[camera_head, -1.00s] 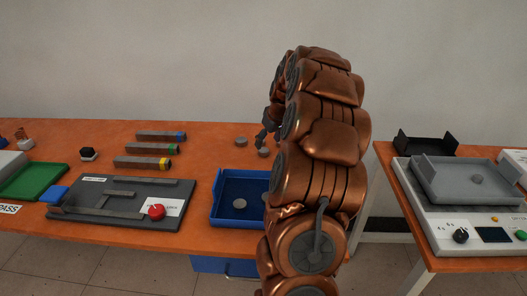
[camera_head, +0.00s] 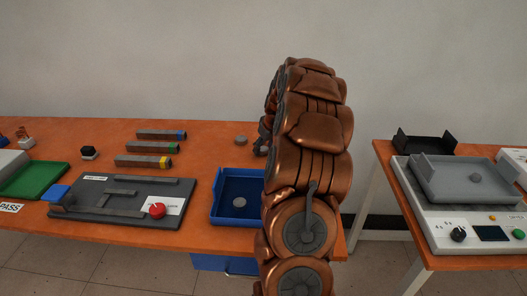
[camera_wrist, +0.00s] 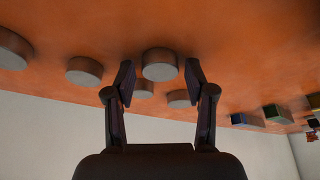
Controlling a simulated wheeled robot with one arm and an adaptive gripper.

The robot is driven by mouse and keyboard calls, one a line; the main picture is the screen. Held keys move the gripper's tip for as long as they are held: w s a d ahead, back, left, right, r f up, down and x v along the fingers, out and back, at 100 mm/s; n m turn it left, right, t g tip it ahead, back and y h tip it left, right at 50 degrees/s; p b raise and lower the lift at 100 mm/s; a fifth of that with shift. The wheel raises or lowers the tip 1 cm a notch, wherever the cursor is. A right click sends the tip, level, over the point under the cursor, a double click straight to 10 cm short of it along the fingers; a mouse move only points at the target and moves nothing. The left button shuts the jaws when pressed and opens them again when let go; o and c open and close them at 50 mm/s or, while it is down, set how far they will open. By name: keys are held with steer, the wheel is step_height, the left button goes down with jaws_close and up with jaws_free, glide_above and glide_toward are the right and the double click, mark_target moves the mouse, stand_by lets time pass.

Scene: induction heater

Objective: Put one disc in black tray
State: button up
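My gripper (camera_wrist: 160,72) is open in the wrist view, with a grey disc (camera_wrist: 160,64) between its fingertips and gaps on both sides. Other grey discs (camera_wrist: 84,70) lie around it on the orange table. In the head view one disc (camera_head: 241,140) lies on the table, left of my gripper (camera_head: 261,146), which is mostly hidden by my arm. Another disc (camera_head: 239,202) is in the blue tray (camera_head: 216,212). A further disc (camera_head: 475,177) sits in the grey tray on the heater. The black tray (camera_head: 424,146) stands behind the heater on the right table.
Three dark bars with coloured ends (camera_head: 160,148) lie left of the discs. A dark fixture with a red knob (camera_head: 157,210) is in front of them. A green tray (camera_head: 34,181) is at far left. A gap separates the tables. The heater (camera_head: 450,225) has knobs in front.

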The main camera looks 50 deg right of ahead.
jaws_close()
stand_by(0.3)
